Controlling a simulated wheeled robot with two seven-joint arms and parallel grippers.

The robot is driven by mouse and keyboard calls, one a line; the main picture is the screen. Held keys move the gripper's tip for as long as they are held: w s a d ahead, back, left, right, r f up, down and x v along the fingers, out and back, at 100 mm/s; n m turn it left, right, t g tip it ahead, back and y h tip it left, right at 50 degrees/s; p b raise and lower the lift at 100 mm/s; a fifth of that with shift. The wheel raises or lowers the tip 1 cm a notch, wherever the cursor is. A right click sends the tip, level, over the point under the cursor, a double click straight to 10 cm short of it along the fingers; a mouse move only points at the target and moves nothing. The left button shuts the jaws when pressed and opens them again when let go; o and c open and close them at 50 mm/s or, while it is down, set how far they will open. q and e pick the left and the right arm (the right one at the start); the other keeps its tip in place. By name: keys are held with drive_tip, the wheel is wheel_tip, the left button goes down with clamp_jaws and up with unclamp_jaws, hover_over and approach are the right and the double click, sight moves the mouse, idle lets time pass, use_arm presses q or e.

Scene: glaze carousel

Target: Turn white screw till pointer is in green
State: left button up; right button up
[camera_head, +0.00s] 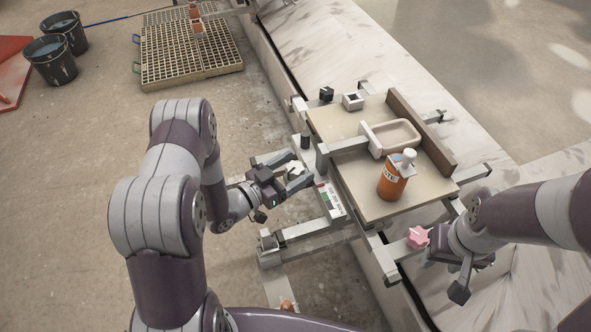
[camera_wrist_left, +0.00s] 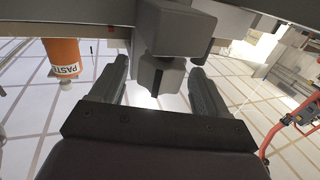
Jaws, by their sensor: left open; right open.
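The white screw (camera_head: 293,168) shows in the head view at the left side of the bench frame, between the fingers of my left gripper (camera_head: 286,175). In the left wrist view a shaded, faceted knob (camera_wrist_left: 160,76), likely this screw, hangs between the fingers of that gripper (camera_wrist_left: 157,88). The fingers are open, with a visible gap on each side of the knob. A small gauge plate (camera_head: 331,201) with a green patch is just right of the gripper; its pointer is too small to read. My right gripper (camera_head: 447,260) is open, close to a pink star knob (camera_head: 418,237).
The bench top (camera_head: 375,205) holds an orange paste bottle (camera_head: 391,182) and a beige tray (camera_head: 395,136). Metal rails (camera_head: 310,229) stick out beside the left gripper. Two black buckets (camera_head: 50,59) and a grated pallet (camera_head: 188,55) stand on the floor at upper left.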

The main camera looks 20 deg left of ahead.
use_arm(q)
drive_tip(key=shift+w+d, duration=0.25)
drive_tip(key=shift+w, duration=0.1)
drive_tip(key=c, duration=1)
drive_tip(key=shift+o, duration=0.2)
drive_tip(key=shift+m+g+h, duration=0.3)
drive_tip(key=shift+h, duration=0.1)
drive_tip(key=m+g+h, duration=0.3)
drive_tip(key=g, duration=0.1)
drive_tip(key=shift+m+h, duration=0.3)
drive_tip(key=shift+m, duration=0.1)
drive_tip(key=shift+m+g+h+b, duration=0.35)
drive_tip(key=shift+m+g+h, duration=0.3)
drive_tip(key=shift+m+g, duration=0.8)
drive_tip(key=shift+m+g+h+b, duration=0.35)
drive_tip(key=shift+m+g+h, duration=0.35)
drive_tip(key=shift+g, duration=1.35)
drive_tip(key=shift+s, duration=0.1)
